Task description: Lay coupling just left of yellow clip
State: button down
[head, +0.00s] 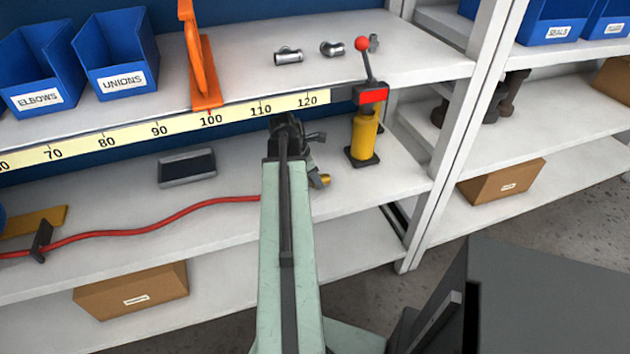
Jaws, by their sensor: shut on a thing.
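My gripper (316,172) is low over the middle shelf board, right of my arm, which hides much of it. It is shut on the coupling, whose small brass-yellow end (325,180) shows at the jaws. A red hose (180,213) runs along the board from the left and passes behind my arm; its join to the coupling is hidden. At the far left a yellow piece (35,221) lies on the board, which I take for the yellow clip. A dark upright holder (41,240) stands at its front, around the hose. The coupling is far right of it.
A yellow post (364,135) with a red-knobbed lever stands right of my gripper. A dark grey box (187,167) lies behind the hose. The upper shelf with its number strip (160,128) overhangs the back.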

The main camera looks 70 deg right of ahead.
jog(key=shift+r+p, duration=2.7)
jog(key=shift+r, duration=0.25)
jog(key=shift+w+a, duration=1.6)
jog(key=shift+w, duration=0.35)
jog(key=shift+w+a, duration=1.55)
jog(key=shift+w, duration=0.4)
jog(key=shift+w+a, duration=1.6)
jog(key=shift+w, duration=0.35)
jog(key=shift+f, duration=0.15)
jog(key=shift+f+b, duration=2.85)
jog(key=shift+b, duration=0.15)
